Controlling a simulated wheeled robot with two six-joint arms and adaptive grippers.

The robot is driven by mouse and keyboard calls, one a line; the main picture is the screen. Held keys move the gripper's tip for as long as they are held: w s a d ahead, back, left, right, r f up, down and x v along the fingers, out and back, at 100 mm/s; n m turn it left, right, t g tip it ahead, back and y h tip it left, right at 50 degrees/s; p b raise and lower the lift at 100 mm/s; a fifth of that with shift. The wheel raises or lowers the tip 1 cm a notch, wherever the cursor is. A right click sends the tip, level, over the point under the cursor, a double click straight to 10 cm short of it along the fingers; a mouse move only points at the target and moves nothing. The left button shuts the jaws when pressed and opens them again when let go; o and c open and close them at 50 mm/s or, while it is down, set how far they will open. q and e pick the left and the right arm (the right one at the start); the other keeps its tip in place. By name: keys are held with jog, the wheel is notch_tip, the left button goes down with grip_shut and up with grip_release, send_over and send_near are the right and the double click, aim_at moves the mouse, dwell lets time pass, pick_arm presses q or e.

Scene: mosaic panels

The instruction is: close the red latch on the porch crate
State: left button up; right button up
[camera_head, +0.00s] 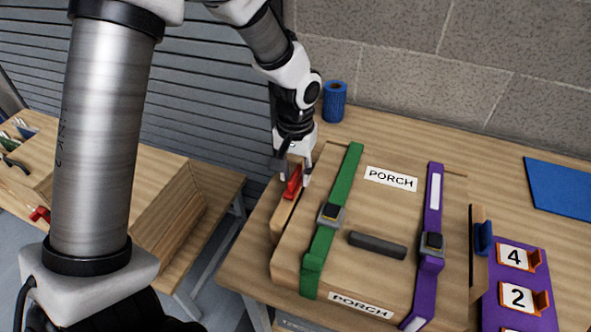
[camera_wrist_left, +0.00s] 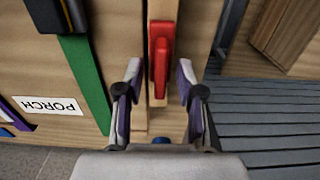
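The porch crate (camera_head: 335,270) is a wooden box with PORCH labels, standing on the wooden table. The red latch (camera_head: 292,185) sits on a wooden strip at the crate's left side. In the left wrist view the red latch (camera_wrist_left: 160,60) lies lengthwise along that strip; I cannot tell whether it is fully open or closed. My left gripper (camera_head: 292,176) is over the red latch from above. In the left wrist view its fingers (camera_wrist_left: 159,85) are apart, one on each side of the latch's line, with gaps visible. My right gripper is not in view.
A green strap (camera_head: 325,235) and a purple strap (camera_head: 432,215) with buckles cross the crate, with a dark handle (camera_head: 377,245) between. A blue latch (camera_head: 483,238) is at its right side. A purple panel (camera_head: 515,257) with orange holders stands right. A blue cylinder (camera_head: 334,101) stands behind.

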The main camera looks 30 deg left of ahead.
pick_arm(q)
jog(key=shift+s, duration=0.1)
grip_shut()
jog(key=shift+r+n, duration=0.1)
jog(key=shift+n, duration=0.3)
jog(key=n, duration=0.2)
jog(key=shift+d+n+p, duration=0.25)
jog(key=shift+n+p, duration=0.15)
jog(key=n, duration=0.3)
jog(key=shift+w+d+n+p, duration=0.2)
jog(key=shift+w+n+p, duration=0.1)
jog(key=n, duration=0.3)
jog(key=w+n+p, duration=0.1)
jog(key=n, duration=0.6)
jog(key=shift+w+d+n, duration=0.25)
jog(key=shift+w+n, duration=0.1)
jog(key=shift+n, duration=0.05)
